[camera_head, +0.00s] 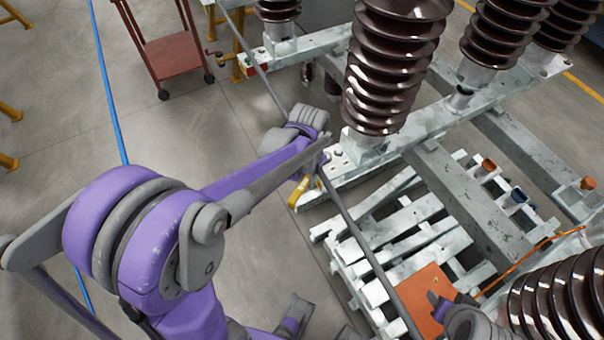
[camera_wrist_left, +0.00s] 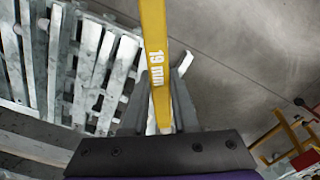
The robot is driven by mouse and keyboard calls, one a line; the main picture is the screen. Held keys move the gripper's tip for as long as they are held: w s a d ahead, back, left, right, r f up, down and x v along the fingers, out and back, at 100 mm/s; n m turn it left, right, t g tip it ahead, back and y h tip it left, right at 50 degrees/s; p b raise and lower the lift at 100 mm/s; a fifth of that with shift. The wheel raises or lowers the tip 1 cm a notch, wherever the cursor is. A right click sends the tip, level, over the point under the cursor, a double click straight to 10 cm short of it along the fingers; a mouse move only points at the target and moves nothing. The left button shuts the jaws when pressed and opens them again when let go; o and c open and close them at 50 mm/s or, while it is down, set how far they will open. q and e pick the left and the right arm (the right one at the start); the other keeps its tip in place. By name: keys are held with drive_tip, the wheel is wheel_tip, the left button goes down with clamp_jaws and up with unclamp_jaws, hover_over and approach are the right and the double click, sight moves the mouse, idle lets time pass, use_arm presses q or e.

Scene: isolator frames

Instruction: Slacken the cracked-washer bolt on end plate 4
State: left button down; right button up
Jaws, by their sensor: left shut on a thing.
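My left gripper (camera_head: 312,165) is shut on a yellow spanner (camera_head: 299,192), beside the near end of a grey steel beam. In the left wrist view, the spanner (camera_wrist_left: 154,62) stands upright between the fingers (camera_wrist_left: 160,115) and reads "19 mm"; its upper end is out of frame. The beam's end plate (camera_head: 337,163) carries pale bolt heads, partly hidden by my gripper. No plate number or cracked washer can be made out. I cannot tell whether the spanner touches a bolt. A gripper, seemingly my right (camera_head: 440,304), is at the bottom right; its jaws are unclear.
Brown ribbed insulators (camera_head: 390,65) stand on the beams. A long grey rod (camera_head: 358,232) crosses close to my left gripper. A pale slatted pallet (camera_head: 405,222) and an orange sheet (camera_head: 424,287) lie right of it. A red trolley (camera_head: 168,60) stands behind. The left floor is mostly clear.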

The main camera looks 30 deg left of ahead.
use_arm(q)
drive_tip(key=shift+r+p, duration=2.4)
drive_tip(key=shift+r, duration=1.15)
use_arm(e)
drive_tip(key=r, duration=0.2)
drive_tip(key=w+r, duration=0.1)
drive_tip(key=r, duration=0.2)
drive_tip(key=shift+w+r, duration=0.1)
drive_tip(key=shift+r, duration=0.1)
use_arm(q)
drive_tip(key=shift+f, duration=0.1)
